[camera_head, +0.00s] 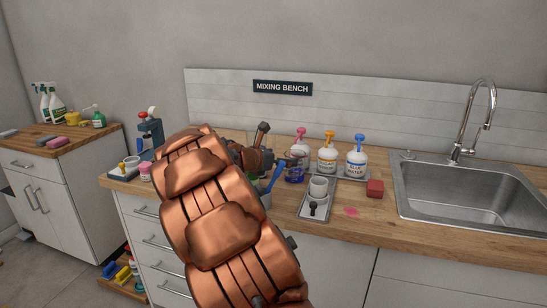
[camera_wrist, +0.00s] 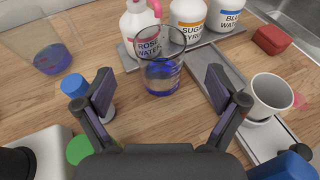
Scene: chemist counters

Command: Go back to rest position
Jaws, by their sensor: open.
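My gripper (camera_wrist: 160,84) is open and empty in the wrist view, with its two dark fingers spread wide. A clear glass with blue liquid (camera_wrist: 162,76) stands upright on the counter, just beyond and between the fingertips, with a gap on both sides. The glass also shows in the head view (camera_head: 294,174). My copper-coloured arm reaches over the wooden counter (camera_head: 440,232) in the head view and hides much of the bench's left part.
Rose water (camera_wrist: 140,30), sugar syrup (camera_wrist: 190,18) and blue water (camera_head: 357,158) bottles stand on a tray behind the glass. A white cup (camera_wrist: 268,97) and a red block (camera_head: 375,188) are to the right, before the sink (camera_head: 470,200). A blue-bottomed clear vessel (camera_wrist: 50,60) is left.

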